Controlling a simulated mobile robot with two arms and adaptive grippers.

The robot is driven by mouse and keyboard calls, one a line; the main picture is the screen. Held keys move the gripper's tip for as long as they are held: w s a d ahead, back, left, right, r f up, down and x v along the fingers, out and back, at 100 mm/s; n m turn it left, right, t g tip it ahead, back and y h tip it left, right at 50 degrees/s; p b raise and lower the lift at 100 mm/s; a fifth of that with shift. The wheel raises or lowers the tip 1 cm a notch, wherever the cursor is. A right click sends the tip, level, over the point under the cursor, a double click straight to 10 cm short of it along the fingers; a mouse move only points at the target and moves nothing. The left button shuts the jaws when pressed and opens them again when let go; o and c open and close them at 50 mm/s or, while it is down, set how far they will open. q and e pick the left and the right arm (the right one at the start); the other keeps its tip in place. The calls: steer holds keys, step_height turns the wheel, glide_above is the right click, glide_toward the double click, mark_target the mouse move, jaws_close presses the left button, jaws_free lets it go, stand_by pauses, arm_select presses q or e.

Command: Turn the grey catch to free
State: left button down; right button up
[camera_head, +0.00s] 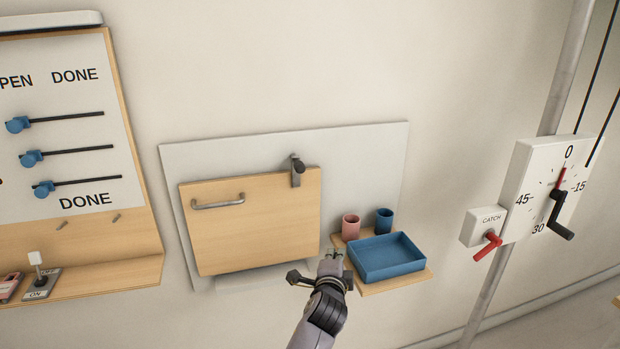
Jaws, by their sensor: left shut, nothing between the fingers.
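The grey catch (297,171) is a dark grey piece with a rounded knob at its top, mounted at the upper right edge of a wooden door (250,233). Its lower part hangs down over the front of the door, which looks closed against a grey panel (362,165). My left gripper (333,255) is shut and empty. In the picture it is below and to the right of the catch, near the door's lower right corner, clearly apart from the catch. My right gripper is not in view.
The door has a metal handle (218,203). Right of it, a small wooden shelf (412,281) holds a blue tray (388,262), a pink cup (351,227) and a blue cup (384,221).

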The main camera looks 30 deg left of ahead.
arm_select(q)
steer(key=t+y, duration=0.1)
steer(key=y, duration=0.1)
glide_toward(312, 178)
steer(key=d+f, duration=0.4)
steer(key=d, duration=0.1)
step_height(312, 178, up, 4)
steer(key=y+p, duration=0.1)
steer(key=p+x, duration=0.1)
steer(key=x, duration=0.9)
steer(key=shift+a+f+p, duration=0.1)
steer(key=shift+a+p, duration=0.1)
steer(key=shift+p, duration=0.15)
steer(key=s+a+p, duration=0.2)
steer(key=shift+s+a, duration=0.1)
steer(key=shift+s, duration=0.2)
steer(key=shift+s+a, duration=0.2)
steer(key=shift+s, duration=0.15)
steer(key=shift+f, duration=0.1)
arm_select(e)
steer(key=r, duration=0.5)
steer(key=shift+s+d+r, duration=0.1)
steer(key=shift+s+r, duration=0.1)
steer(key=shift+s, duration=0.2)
arm_select(q)
steer(key=shift+w+d, duration=0.1)
steer(key=shift+w, duration=0.05)
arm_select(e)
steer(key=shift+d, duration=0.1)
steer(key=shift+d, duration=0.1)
